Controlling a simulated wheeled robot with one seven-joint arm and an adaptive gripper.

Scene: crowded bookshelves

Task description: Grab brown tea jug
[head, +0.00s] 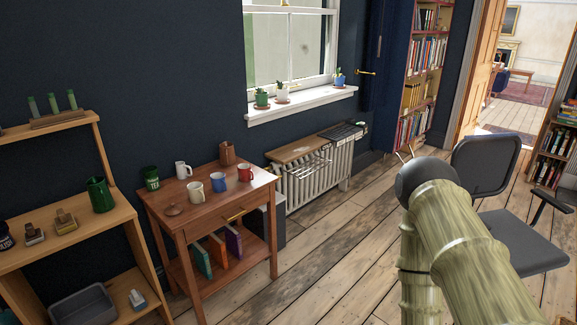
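A brown jug-like vessel (228,153) stands upright at the back right corner of the small wooden table (215,207), near the dark wall. It is small in the view, so its handle or spout is hard to make out. A flat brown round thing with a knob, like a lid (173,210), lies at the table's front left. My arm shows at the right of the head view, apart from the table. My gripper is not in view.
A radiator (315,175) stands right of the table, a shelf unit (75,225) left. An office chair (508,225) is at right. Floor in front is clear.

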